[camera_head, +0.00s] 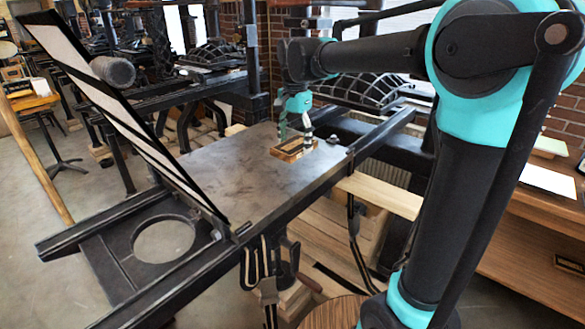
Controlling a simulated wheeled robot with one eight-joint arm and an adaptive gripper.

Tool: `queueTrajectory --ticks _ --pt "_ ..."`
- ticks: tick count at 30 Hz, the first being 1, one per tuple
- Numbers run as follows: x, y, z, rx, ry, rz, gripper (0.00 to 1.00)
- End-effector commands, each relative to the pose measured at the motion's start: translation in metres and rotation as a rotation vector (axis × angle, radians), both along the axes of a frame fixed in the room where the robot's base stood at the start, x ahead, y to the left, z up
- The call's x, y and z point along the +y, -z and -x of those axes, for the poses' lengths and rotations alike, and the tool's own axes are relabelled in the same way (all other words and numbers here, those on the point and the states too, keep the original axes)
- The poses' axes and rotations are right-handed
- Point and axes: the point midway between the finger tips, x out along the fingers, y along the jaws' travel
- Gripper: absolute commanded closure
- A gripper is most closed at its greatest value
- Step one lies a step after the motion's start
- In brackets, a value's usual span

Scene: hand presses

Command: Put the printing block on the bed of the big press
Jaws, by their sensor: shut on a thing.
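The big press's bed (220,165) is a flat grey plate on dark rails in the middle of the view. The printing block (290,154) is a small brown wooden piece at the bed's far right part. My gripper (296,138) points down from above and is shut on the block. The block appears to lie flat at the bed's surface; I cannot tell whether it touches or hovers just above. The fingers hide part of the block.
A hinged frame (105,105) of the press stands tilted up at the bed's left. Dark rails run along both sides of the bed. A wooden desk (540,225) stands at the right. Most of the bed left of the block is clear.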

Motion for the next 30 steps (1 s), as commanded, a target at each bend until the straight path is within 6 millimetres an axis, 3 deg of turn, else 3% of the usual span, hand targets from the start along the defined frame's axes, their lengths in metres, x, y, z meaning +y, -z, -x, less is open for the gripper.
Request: queueTrajectory --ticks 6,18,30 --pt "0.0 0.043 0.0 0.0 0.001 0.0 0.73" --pt "0.0 0.085 -0.001 0.0 0.001 0.0 0.73" --pt "0.0 0.094 0.0 0.0 0.001 0.0 0.73"
